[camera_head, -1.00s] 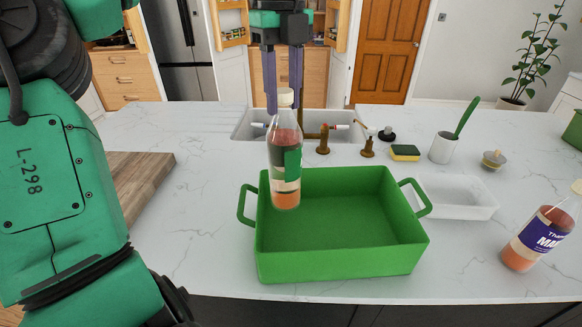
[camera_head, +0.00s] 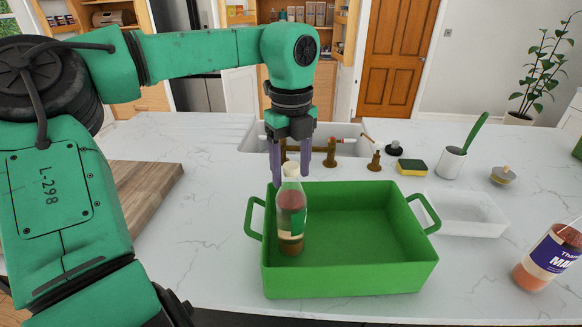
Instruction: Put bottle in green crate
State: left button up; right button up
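The bottle (camera_head: 291,215) is clear with a white cap, a green-and-cream label and reddish-brown contents. It stands roughly upright inside the green crate (camera_head: 350,280), at its left end. Whether its base touches the crate floor is hard to tell. My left gripper (camera_head: 291,182) points down from above, with one purple finger on each side of the bottle's cap and neck. The fingers look spread, with small gaps beside the cap. My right gripper is not in view.
A second bottle (camera_head: 547,257) with a purple label stands right of the crate. A white tray (camera_head: 470,215), a sponge (camera_head: 412,167) and a cup (camera_head: 450,163) with a green-handled tool are behind it. A wooden board (camera_head: 148,190) lies left. The crate's middle and right are empty.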

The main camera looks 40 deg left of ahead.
pick_arm(q)
notch_tip(320, 180, up, 12)
jog(key=shift+r, duration=0.15)
dwell(0.5)
dwell(0.4)
